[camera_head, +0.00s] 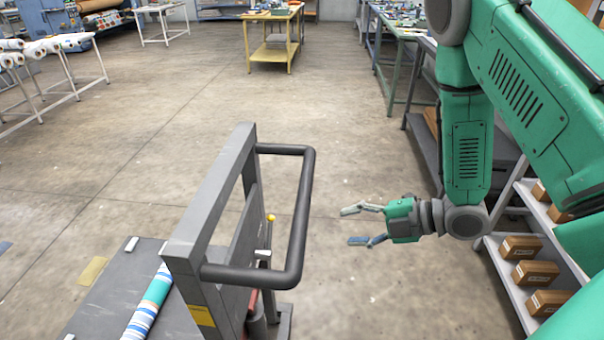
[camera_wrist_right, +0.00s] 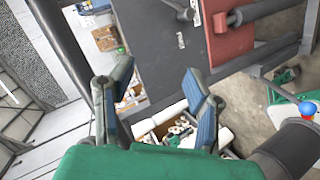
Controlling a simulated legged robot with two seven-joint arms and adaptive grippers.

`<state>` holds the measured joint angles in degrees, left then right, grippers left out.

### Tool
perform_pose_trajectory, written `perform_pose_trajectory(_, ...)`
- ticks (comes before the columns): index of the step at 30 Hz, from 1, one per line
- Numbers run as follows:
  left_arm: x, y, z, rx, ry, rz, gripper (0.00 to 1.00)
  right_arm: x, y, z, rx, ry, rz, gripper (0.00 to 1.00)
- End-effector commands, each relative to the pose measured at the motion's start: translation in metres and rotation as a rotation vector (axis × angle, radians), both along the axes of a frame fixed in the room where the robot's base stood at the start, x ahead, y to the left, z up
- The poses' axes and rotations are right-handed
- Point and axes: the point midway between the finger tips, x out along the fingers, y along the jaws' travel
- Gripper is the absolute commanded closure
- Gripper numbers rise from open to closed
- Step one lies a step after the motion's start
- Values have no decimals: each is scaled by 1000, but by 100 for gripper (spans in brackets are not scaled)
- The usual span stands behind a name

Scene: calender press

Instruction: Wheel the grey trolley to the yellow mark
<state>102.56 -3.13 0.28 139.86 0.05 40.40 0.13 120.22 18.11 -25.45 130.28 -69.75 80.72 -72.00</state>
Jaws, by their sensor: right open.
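The grey trolley (camera_head: 215,190) stands at the lower middle of the head view, with a dark tubular push handle (camera_head: 303,210) facing right. A striped roll (camera_head: 150,302) lies on its flat deck (camera_head: 100,300). A dull yellow patch (camera_head: 92,270) lies on the floor just left of the deck; it may be the yellow mark. My right gripper (camera_head: 352,226) is open and empty, right of the handle and apart from it. Its spread fingers also show in the right wrist view (camera_wrist_right: 158,82). My left gripper is not in view.
Shelves with brown boxes (camera_head: 528,272) stand close at the right, below my right arm. Workbenches (camera_head: 400,30) line the back right. A yellow table (camera_head: 273,53) stands at the back, and white racks with rolls (camera_head: 40,48) at the left. The middle floor is clear.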

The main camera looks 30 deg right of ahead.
Motion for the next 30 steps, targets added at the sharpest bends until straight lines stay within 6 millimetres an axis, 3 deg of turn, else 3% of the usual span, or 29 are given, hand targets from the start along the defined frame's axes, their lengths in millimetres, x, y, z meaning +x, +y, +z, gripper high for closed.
perform_pose_trajectory(1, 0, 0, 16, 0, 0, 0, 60, -2, -8, 34, -23, -113, 77, 56)
perform_pose_trajectory(3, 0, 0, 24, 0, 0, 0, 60, -9, -13, 63, -50, -251, 177, 56)
perform_pose_trajectory(6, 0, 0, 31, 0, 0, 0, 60, -20, -17, 90, -75, -386, 269, 56)
perform_pose_trajectory(9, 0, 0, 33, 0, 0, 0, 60, -26, -18, 100, -84, -451, 314, 56)
perform_pose_trajectory(14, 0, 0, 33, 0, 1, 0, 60, -20, -8, 99, -86, -465, 328, 56)
perform_pose_trajectory(30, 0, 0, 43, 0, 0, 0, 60, 40, 73, 78, -85, -462, 326, 56)
